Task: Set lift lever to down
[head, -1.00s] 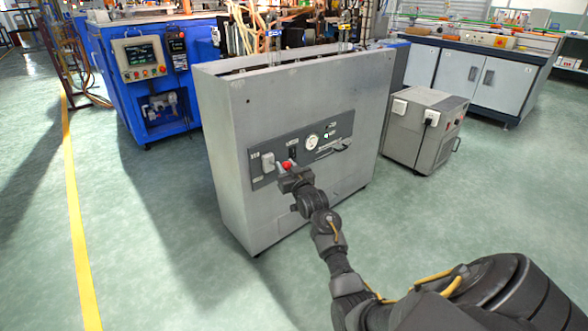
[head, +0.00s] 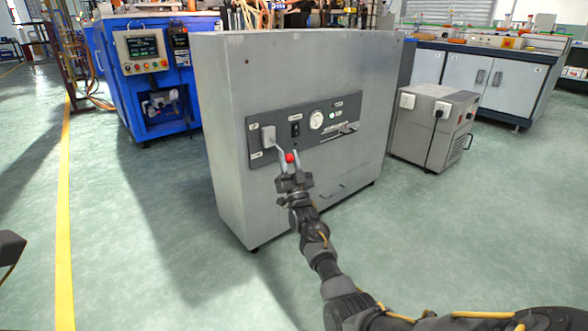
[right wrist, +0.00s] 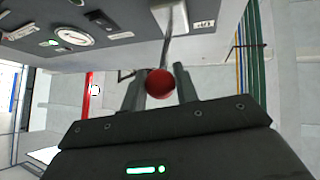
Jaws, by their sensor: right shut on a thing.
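The lift lever is a metal rod with a red ball knob (head: 290,157). It leaves a light mount (head: 268,138) at the left of the dark control panel (head: 340,110) and slopes down and to the right in the head view. My right gripper (head: 291,172) is shut on the knob from below. In the right wrist view the red knob (right wrist: 160,83) sits between the two fingers, with the rod running up to the panel. A dark part of mine at the left edge of the head view may belong to the left arm; no left fingers show.
The panel is on a grey cabinet (head: 225,160) with a round gauge (head: 316,121), a black switch (head: 295,128) and a low handle (head: 331,189). A blue machine (head: 110,95) stands behind left, a small grey unit (head: 420,135) to the right. The green floor in front is clear.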

